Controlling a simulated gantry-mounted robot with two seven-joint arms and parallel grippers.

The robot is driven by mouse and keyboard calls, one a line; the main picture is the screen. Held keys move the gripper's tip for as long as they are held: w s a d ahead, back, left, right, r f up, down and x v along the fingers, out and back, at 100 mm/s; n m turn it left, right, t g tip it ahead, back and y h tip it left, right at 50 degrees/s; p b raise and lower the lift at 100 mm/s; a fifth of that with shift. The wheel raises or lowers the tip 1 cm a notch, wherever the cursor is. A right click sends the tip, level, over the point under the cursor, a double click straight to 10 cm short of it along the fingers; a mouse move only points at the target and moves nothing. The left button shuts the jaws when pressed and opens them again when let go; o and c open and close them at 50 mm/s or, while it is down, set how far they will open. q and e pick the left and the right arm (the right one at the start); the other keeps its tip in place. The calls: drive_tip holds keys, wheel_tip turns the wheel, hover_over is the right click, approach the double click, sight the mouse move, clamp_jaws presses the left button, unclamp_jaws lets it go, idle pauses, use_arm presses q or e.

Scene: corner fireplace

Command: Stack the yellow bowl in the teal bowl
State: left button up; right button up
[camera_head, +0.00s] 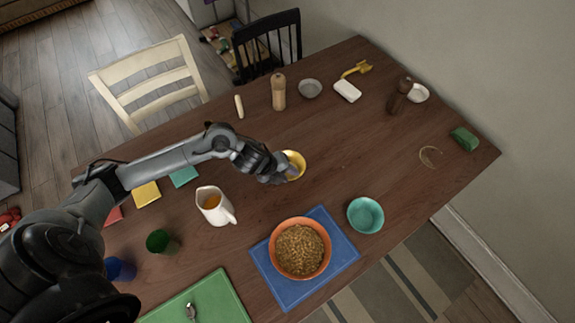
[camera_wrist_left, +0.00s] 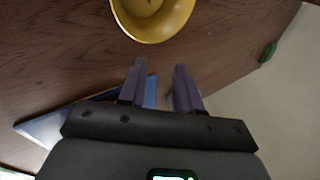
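The yellow bowl (camera_head: 297,162) sits on the wooden table, partly hidden behind my left gripper in the head view. In the left wrist view the yellow bowl (camera_wrist_left: 152,22) is at the top edge, beyond the fingertips and cut off by the frame. My left gripper (camera_head: 284,174) is right at the bowl's near side; in the wrist view its two fingers (camera_wrist_left: 160,78) are apart with nothing between them. The teal bowl (camera_head: 365,215) stands upright and empty on the table, to the right of and nearer than the yellow bowl. My right gripper is not in view.
An orange bowl of grainy food (camera_head: 301,249) stands on a blue mat (camera_head: 337,263) left of the teal bowl. A white jug (camera_head: 214,206) stands left of my gripper. A pepper mill (camera_head: 278,92) and grey bowl (camera_head: 310,88) are at the back. Table right of the yellow bowl is clear.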

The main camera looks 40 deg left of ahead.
use_arm(q)
drive_tip(key=a+r+m+g, duration=0.2)
drive_tip(key=a, duration=0.7)
drive_tip(key=shift+y, duration=0.3)
drive_tip(key=shift+s+a+f+b+x, duration=0.1)
drive_tip(key=shift+s+a+b+x, duration=0.1)
drive_tip(key=shift+x, duration=1.4)
drive_tip(key=shift+s+a+f+b+x, duration=0.1)
drive_tip(key=shift+s+b+x, duration=0.1)
drive_tip(key=shift+x, duration=1.35)
drive_tip(key=shift+s+a+f+b+x, duration=0.1)
drive_tip(key=shift+s+a+b+x, duration=0.1)
drive_tip(key=shift+x, duration=1.4)
clamp_jaws()
